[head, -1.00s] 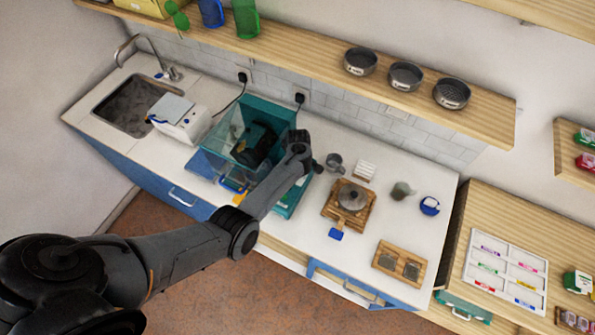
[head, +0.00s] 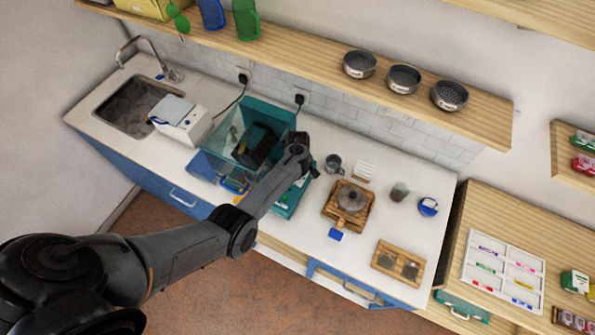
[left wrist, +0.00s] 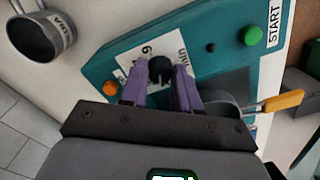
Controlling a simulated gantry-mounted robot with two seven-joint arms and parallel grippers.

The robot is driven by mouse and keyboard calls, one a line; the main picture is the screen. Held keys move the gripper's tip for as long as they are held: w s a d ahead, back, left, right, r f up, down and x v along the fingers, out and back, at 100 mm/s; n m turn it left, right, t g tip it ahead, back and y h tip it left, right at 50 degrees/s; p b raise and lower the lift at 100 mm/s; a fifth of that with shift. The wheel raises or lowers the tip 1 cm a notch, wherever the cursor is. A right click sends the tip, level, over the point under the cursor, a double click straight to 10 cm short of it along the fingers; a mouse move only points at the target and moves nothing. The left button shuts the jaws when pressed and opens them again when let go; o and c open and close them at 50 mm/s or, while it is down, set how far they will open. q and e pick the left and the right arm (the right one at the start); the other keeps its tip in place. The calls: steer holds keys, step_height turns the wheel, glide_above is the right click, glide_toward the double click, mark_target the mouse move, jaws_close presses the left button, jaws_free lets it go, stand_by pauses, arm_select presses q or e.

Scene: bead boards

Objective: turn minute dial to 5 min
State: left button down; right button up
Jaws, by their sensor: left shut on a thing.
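The minute dial (left wrist: 160,70) is a small black knob on a white face with printed numbers and "min". It sits on a teal panel (left wrist: 215,64) in the left wrist view. My left gripper (left wrist: 159,74) has its purple fingers shut on the knob, one on each side. The fingers cover part of the scale, so I cannot tell the dial's setting. In the head view my left arm reaches over the teal machine (head: 275,113) and hides the dial and fingertips. My right gripper is in neither view.
A green button (left wrist: 253,36) beside a START label and an orange button (left wrist: 110,88) flank the dial. A labelled metal cup (left wrist: 42,36) stands by the panel. An orange-handled tool (left wrist: 284,101) lies close to the right finger. A pot (head: 351,196) stands farther right.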

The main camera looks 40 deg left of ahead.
arm_select(q)
steer(key=m+p, duration=0.1)
steer(key=m, duration=0.1)
steer(key=shift+r+m, duration=0.1)
steer(key=shift+m, duration=0.3)
steer(key=m+p, duration=0.1)
steer(key=m, duration=0.2)
steer(key=shift+m, duration=0.3)
steer(key=m+p, duration=0.1)
steer(key=m, duration=0.3)
steer(key=shift+a, duration=0.1)
steer(key=shift+m, duration=0.7)
steer(key=c, duration=0.8)
jaws_free()
